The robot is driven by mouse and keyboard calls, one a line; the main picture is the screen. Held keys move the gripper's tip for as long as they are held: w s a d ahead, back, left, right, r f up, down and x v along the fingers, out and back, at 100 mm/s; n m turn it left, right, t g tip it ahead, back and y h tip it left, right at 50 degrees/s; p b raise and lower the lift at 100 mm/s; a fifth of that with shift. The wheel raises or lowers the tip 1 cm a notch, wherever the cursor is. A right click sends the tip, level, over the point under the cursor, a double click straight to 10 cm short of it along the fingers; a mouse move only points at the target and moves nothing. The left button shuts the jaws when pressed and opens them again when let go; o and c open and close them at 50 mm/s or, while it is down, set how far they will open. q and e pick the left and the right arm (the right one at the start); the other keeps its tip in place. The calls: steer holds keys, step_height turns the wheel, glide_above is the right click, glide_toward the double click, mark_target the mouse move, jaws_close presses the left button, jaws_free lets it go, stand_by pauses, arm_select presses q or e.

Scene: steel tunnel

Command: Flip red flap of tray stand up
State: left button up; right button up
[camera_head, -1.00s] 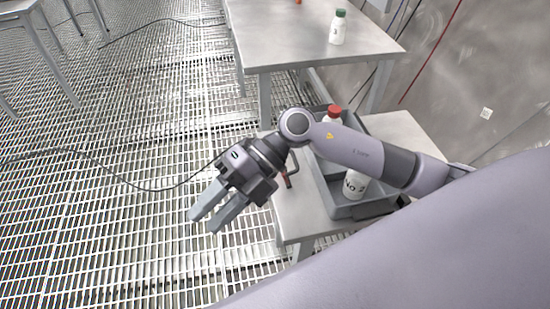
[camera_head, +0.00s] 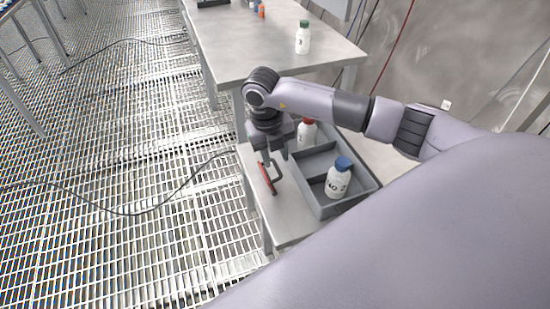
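The tray stand (camera_head: 285,222) is a low light-grey table at the lower middle of the head view. The red flap (camera_head: 266,179) is a narrow red piece with a dark bracket near the stand's left edge. My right gripper (camera_head: 275,156) points down just beyond the flap's far end, with its fingers apart and nothing seen between them. Whether a finger touches the flap or its bracket cannot be told. My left gripper is not in view.
A grey divided tray (camera_head: 340,207) on the stand holds a red-capped bottle (camera_head: 307,134) and a blue-capped bottle (camera_head: 338,180), right of my gripper. A taller steel table (camera_head: 235,55) with a green-capped bottle (camera_head: 302,40) stands behind. Grating floor (camera_head: 130,180) lies open at left.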

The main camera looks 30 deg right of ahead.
steer(key=shift+d+f, duration=0.1)
steer(key=shift+f, duration=1.05)
jaws_close()
steer(key=shift+s+d+f+y+b, duration=0.2)
steer(key=shift+d+f+y+b, duration=0.1)
steer(key=shift+d+y+b, duration=0.4)
steer(key=y, duration=0.1)
steer(key=t+y+b, duration=0.1)
steer(key=shift+s+d+f+y, duration=0.1)
steer(key=shift+d+f+y, duration=0.2)
steer(key=shift+d, duration=0.1)
steer(key=shift+r, duration=0.1)
